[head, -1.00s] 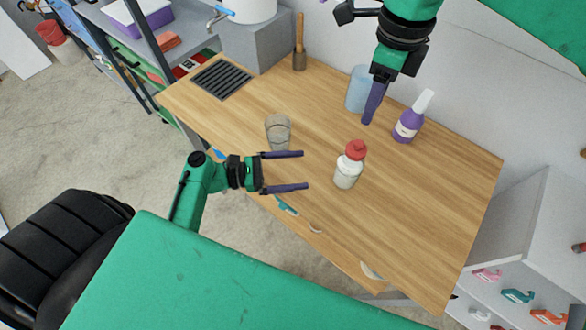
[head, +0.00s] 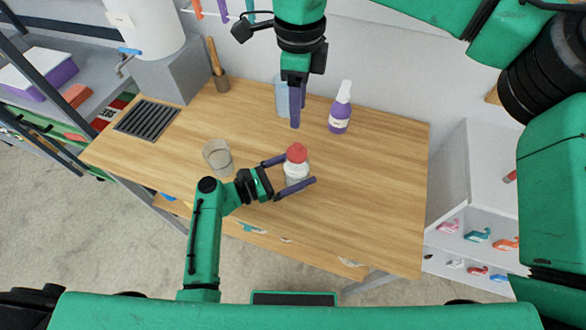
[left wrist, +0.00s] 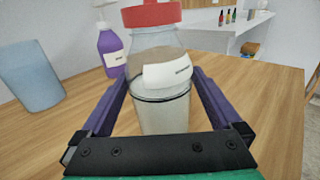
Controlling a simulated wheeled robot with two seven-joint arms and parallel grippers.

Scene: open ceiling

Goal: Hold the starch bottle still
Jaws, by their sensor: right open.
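The starch bottle, a clear-to-white bottle with a red cap (head: 296,166), stands upright on the wooden table. In the left wrist view the starch bottle (left wrist: 163,105) fills the middle, its label too small to read. My left gripper (head: 301,169) has one purple finger on each side of the bottle. The fingers are open, with a slim gap to the bottle in the left wrist view (left wrist: 165,82). My right gripper (head: 296,107) hangs over the back of the table, open and apart from the starch bottle. Its fingers overlap in the head view.
A purple spray bottle (head: 339,116) and a blue cup (head: 282,98) stand behind, close to the right gripper. A glass (head: 217,157) stands left of the left gripper. The table's right part (head: 385,185) is clear.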

